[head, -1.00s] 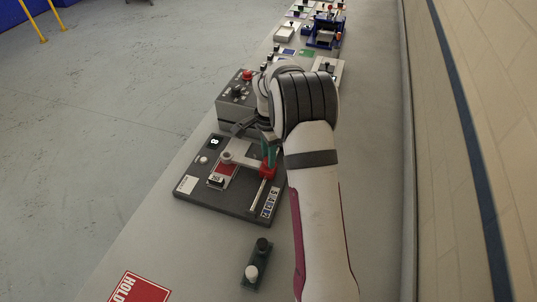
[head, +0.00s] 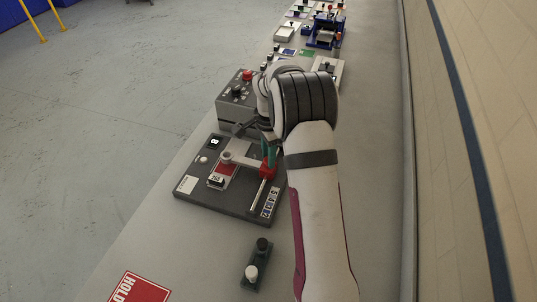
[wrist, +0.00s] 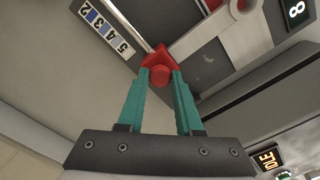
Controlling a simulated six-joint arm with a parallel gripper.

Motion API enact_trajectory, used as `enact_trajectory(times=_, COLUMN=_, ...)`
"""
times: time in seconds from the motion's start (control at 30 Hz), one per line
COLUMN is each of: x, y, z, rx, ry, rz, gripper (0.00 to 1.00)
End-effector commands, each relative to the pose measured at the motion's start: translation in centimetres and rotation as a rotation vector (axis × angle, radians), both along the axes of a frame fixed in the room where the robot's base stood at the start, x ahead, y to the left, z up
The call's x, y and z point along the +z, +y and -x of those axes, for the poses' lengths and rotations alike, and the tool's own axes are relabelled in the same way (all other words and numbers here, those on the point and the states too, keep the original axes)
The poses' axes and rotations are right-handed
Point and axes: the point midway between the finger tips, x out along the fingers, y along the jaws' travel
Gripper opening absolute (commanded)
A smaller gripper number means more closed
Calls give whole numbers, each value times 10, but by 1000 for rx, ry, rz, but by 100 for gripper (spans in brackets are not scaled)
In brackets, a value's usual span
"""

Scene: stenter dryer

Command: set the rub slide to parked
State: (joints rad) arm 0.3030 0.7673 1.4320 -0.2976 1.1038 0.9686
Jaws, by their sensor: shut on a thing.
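The rub slide's red knob (head: 267,172) sits at the far part of a pale slot on a dark grey panel (head: 238,209). A white scale strip (head: 271,203) with numbers runs beside the slot's near part. In the wrist view, the teal fingers of my gripper (wrist: 160,78) are closed on both sides of the red knob (wrist: 161,58). The scale strip (wrist: 106,30) shows at the upper left there, with 5, 4, 3 and 2 legible. My gripper (head: 268,153) is partly hidden by my wrist in the head view. I cannot read any parked mark.
A small display (head: 215,142) shows 8 on the panel. A pale arm piece (head: 240,159) reaches across to the knob. A grey box with a red button (head: 248,75) stands behind. A small two-button block (head: 257,262) and a red HOLD sign (head: 140,290) lie nearer.

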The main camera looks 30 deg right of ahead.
Motion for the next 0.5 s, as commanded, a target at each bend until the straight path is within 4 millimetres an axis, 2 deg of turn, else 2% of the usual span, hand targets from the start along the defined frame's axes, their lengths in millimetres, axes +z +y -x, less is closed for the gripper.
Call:
enact_trajectory(times=0.4, x=1, y=-1, z=-1, rx=0, ry=-2, rz=1, gripper=0)
enact_trajectory(times=0.5, x=0, y=-8, z=-8, rx=-1, ry=-3, rz=2, gripper=0)
